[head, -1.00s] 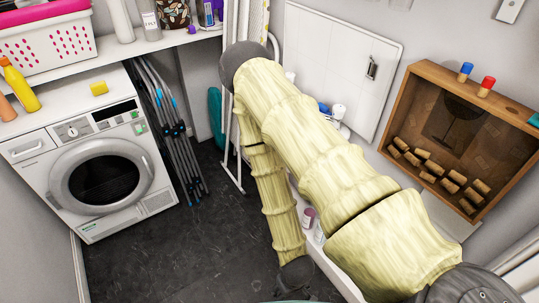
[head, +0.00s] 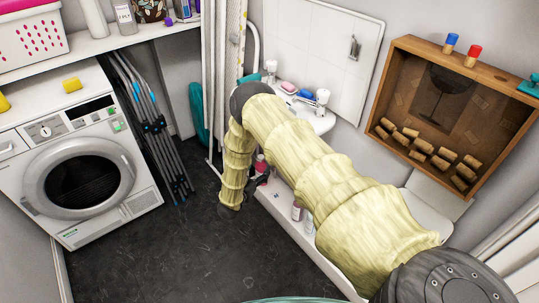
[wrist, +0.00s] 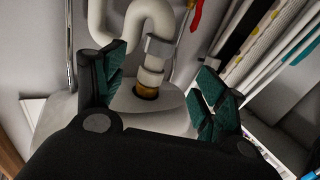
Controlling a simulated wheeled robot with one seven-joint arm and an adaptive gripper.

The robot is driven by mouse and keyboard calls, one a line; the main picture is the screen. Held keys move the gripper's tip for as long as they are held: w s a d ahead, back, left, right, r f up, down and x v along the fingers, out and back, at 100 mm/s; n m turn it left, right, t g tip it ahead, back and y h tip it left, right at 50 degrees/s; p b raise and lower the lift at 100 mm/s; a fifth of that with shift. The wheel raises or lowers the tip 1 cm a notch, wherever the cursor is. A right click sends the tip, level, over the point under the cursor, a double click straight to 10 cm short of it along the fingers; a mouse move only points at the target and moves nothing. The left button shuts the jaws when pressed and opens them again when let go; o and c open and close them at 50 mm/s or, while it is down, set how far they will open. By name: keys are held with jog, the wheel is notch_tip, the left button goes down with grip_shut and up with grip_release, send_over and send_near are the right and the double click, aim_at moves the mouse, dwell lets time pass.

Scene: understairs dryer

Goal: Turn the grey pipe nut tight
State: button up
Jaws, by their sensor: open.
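In the wrist view, a white curved pipe (wrist: 124,12) runs under the basin. The grey pipe nut (wrist: 159,48) sits around the pipe's downward leg, with a white collar and a brass-coloured part just below it. My gripper (wrist: 163,68) is open. One teal-padded finger is left of the pipe and the other is right of it, both apart from the nut. Nothing is held between them. In the head view my arm hides the pipe and the nut, and the gripper shows only as a small dark part low by the white ledge.
A white washbasin (head: 322,122) with soap and taps is on the wall. Bottles (head: 297,211) stand on the white ledge below. A red-handled item (wrist: 198,14) hangs near the pipe. Folded racks (head: 150,120) and a washing machine (head: 80,175) are at left. The dark floor (head: 150,255) is clear.

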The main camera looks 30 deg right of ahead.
jog(key=x, duration=0.5)
jog(key=p+x, duration=0.1)
jog(key=x, duration=0.5)
jog(key=shift+s+d+r, duration=0.1)
jog(key=shift+d+r, duration=0.05)
jog(key=shift+r, duration=0.05)
jog(key=c, duration=1)
